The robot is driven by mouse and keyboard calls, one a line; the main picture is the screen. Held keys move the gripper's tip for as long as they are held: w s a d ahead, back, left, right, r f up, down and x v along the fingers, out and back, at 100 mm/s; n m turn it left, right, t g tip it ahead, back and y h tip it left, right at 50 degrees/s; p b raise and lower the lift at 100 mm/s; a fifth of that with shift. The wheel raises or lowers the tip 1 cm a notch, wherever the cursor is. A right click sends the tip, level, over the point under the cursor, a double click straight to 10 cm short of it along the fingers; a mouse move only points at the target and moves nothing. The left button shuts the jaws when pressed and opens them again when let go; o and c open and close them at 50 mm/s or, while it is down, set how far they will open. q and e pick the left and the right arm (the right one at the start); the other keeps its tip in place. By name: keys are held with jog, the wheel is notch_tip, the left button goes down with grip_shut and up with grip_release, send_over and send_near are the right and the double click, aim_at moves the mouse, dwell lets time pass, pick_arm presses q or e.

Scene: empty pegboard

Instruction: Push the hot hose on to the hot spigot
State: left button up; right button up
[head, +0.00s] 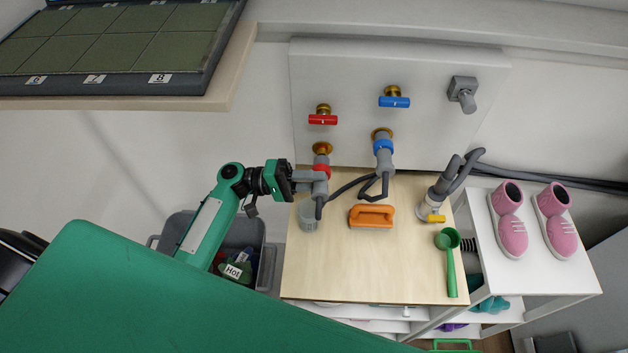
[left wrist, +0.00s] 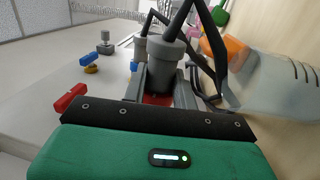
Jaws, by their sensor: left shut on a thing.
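My left gripper (head: 313,187) is shut on the grey end of the hot hose (head: 321,190), which has a red collar (head: 321,171). The hose end stands near upright just below the brass hot spigot (head: 322,148), under the red-handled tap (head: 323,119). I cannot tell whether it touches or sits on the spigot. In the left wrist view the grey hose end (left wrist: 166,56) is between the fingers, with red (left wrist: 157,99) below it. The cold hose (head: 384,160), with a blue collar (head: 383,146), is on the spigot under the blue-handled tap (head: 394,101). My right gripper is not in view.
On the wooden top (head: 330,265) are a grey cup (head: 308,219) near my gripper, an orange brush (head: 371,216), a green scoop (head: 450,265) and a grey fitting with yellow (head: 432,208). Pink shoes (head: 511,235) stand on the white shelf at right. A grey bin (head: 180,226) is at lower left.

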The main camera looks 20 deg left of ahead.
aim_at(315, 169)
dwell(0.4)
pick_arm(q)
jog(key=shift+b, duration=0.3)
dwell(0.5)
jog(key=shift+w, duration=0.25)
jog(key=shift+w+a+b, duration=0.2)
jog(key=shift+w+b, duration=0.3)
jog(key=shift+w+a+b, duration=0.15)
jog(key=shift+w+b, duration=0.3)
jog(key=shift+w+a, duration=0.15)
jog(key=shift+w, duration=0.3)
jog(key=o, duration=1.1)
jog(key=shift+b, duration=0.3)
